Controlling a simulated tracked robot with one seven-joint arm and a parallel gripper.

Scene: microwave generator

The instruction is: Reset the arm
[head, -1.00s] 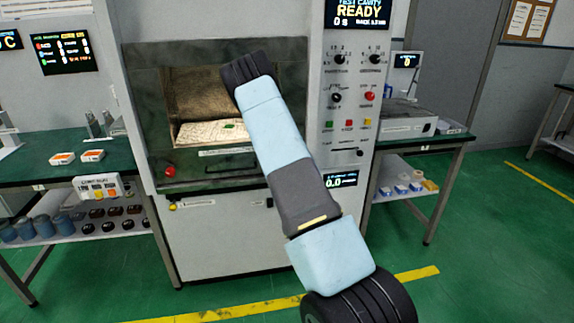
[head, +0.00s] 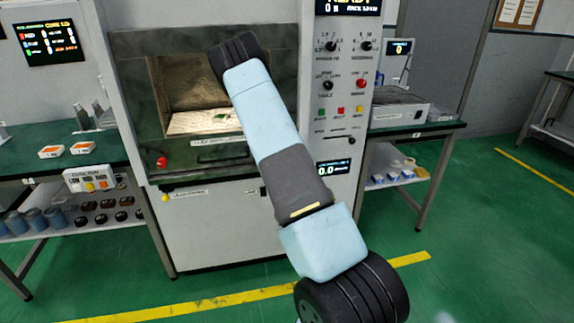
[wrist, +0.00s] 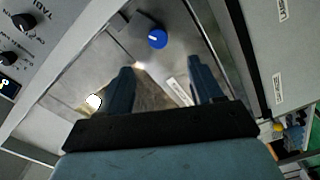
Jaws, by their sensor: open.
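My pale blue and dark grey arm reaches up and left across the front of the cabinet in the head view. Its dark far end stands before the open test cavity (head: 178,90). My gripper is hidden in the head view. In the wrist view my gripper (wrist: 160,64) shows two dark blue fingers spread apart, with nothing between them. Beyond the fingertips is a metal surface (wrist: 120,55) with a round blue knob (wrist: 157,38). I cannot tell whether the fingers touch anything there. A small bright white patch (wrist: 93,101) shows at left.
A control panel (head: 343,115) with knobs and buttons is right of the cavity. A left bench (head: 60,172) holds small orange-and-white boxes. A right bench (head: 428,131) carries a grey device (head: 398,113). Green floor (head: 470,240) is open at right.

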